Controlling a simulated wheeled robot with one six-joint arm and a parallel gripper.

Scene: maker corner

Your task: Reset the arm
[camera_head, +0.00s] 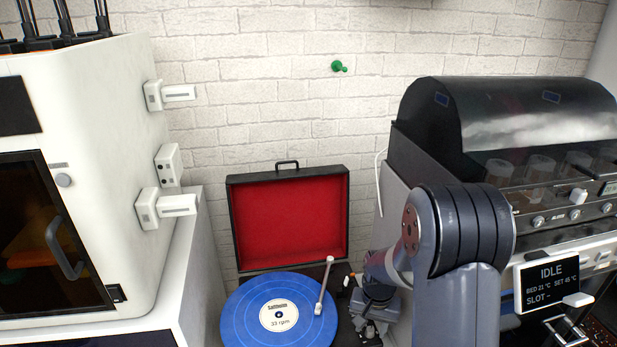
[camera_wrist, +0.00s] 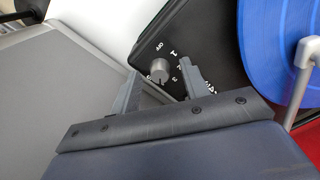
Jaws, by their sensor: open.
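My arm rises at the lower right of the head view, and its wrist reaches down to the right side of the record player. My gripper (camera_wrist: 160,90) is open and empty in the wrist view, with its two fingers apart over the player's black deck corner. A grey knob (camera_wrist: 160,69) with white markings shows just beyond the fingers. I cannot tell whether a finger touches it. In the head view the fingertips are small and partly hidden by the wrist.
The record player's red-lined lid (camera_head: 290,222) stands open, with a blue record (camera_head: 250,312) and a white tonearm (camera_head: 325,285) below. A white cabinet machine (camera_head: 110,150) is at left. A dark-hooded machine (camera_head: 510,120) with an IDLE screen (camera_head: 547,285) is at right, close to my arm.

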